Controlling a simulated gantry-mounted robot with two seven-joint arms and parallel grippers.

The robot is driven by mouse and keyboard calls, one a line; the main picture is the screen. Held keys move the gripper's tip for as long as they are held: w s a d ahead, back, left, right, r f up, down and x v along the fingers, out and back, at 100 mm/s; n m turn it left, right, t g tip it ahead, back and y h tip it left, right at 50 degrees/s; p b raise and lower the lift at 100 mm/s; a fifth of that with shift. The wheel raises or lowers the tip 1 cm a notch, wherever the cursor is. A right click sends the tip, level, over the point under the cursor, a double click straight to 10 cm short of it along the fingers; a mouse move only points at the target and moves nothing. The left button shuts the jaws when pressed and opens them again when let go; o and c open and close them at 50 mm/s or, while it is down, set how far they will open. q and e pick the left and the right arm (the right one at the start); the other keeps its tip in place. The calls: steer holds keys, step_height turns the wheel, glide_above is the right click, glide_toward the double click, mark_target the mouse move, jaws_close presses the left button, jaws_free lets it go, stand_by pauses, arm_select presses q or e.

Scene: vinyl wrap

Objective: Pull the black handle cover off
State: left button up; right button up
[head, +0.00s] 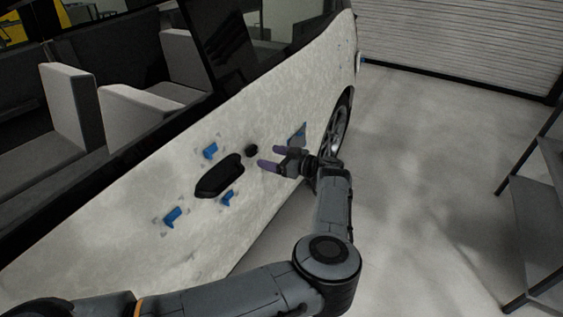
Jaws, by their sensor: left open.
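A dark oval door handle area (220,177) sits on the pale, mottled side of a vehicle. A small black round piece (251,150) sits just up and right of it on the same panel. I cannot tell for certain which of these is the handle cover. My left gripper (271,157) is open, with purple fingertips pointing left toward the small black piece. It appears to stand just right of that piece, with nothing between its fingers. Contact with the panel cannot be made out. My right gripper is not in view.
Several blue tabs are on the panel around the handle, including one at the lower left (172,216) and one above (210,151). The vehicle's wheel (338,128) is behind my left wrist. Dark metal steps (545,215) stand at right. The floor between is clear.

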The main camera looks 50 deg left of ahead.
mark_target(256, 152)
arm_select(q)
steer(key=b+x, duration=0.1)
steer(key=x, duration=0.3)
steer(key=shift+s+a+f, duration=0.15)
steer(key=shift+a, duration=0.2)
steer(key=shift+s+a, duration=0.25)
steer(key=shift+a, duration=0.4)
steer(key=c, duration=1.3)
steer(key=shift+w+d, duration=0.1)
steer(key=shift+d, duration=0.05)
steer(key=shift+d, duration=0.25)
steer(key=shift+w+d, duration=0.15)
steer(key=shift+d+p, duration=0.2)
steer(key=shift+p, duration=0.1)
